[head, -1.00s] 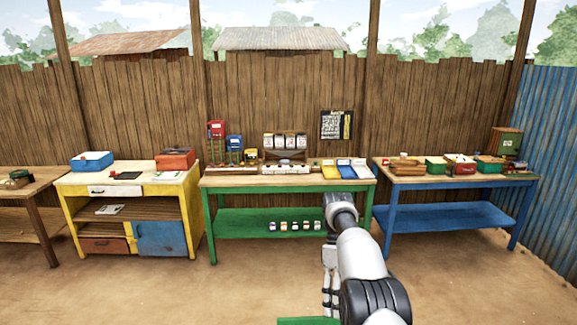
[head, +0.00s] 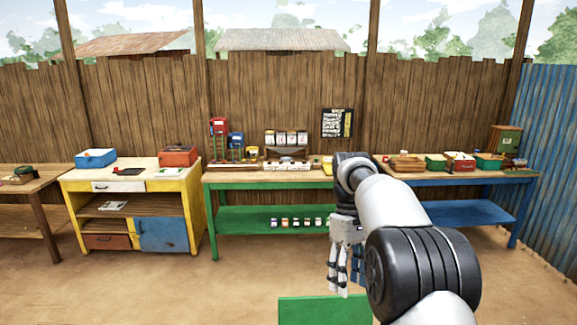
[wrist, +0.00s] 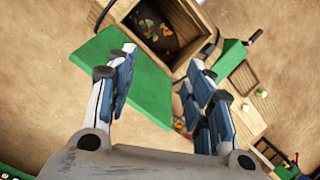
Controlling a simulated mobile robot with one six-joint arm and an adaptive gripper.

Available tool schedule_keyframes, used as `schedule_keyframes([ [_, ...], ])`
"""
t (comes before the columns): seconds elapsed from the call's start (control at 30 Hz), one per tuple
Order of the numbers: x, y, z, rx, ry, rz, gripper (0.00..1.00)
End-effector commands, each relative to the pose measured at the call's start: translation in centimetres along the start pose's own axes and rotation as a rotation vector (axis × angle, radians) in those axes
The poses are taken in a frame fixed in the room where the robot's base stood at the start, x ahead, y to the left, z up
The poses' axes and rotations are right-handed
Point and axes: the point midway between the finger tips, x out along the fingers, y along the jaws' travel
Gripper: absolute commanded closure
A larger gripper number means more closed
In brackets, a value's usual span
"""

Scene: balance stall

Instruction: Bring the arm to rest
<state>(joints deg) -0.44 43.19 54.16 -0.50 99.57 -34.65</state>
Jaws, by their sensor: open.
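My gripper (head: 345,268) hangs pointing down in the head view, in front of the green table's right part, at the end of my white and black arm. In the wrist view my gripper (wrist: 160,88) is open, its blue-padded fingers apart with nothing held between them. Below the fingers is a flat green panel (wrist: 128,75), which also shows at the bottom of the head view (head: 318,311). My arm hides the right end of the green table.
In the wrist view a wooden box (wrist: 190,30) with colourful bits inside lies beyond the fingers. A green table (head: 240,184), a yellow table (head: 78,182) and a blue table (head: 440,181) line the wooden fence. Bare ground lies in front.

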Motion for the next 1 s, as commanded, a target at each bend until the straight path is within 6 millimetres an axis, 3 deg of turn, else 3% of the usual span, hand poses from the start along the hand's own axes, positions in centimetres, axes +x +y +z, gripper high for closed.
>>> schedule_keyframes([
  [0.23, -1.3, -4.1, 6.2, 0.157, 0.162, 0.092, 0.53],
  [0.47, 1.2, -8.5, 12.5, 0.300, 0.320, 0.152, 0.53],
  [0.67, 6.5, -12.0, 17.5, 0.421, 0.466, 0.187, 0.53],
  [0.8, 11.2, -14.0, 20.2, 0.498, 0.564, 0.201, 0.53],
  [1.0, 16.4, -15.4, 22.2, 0.572, 0.660, 0.206, 0.53],
])
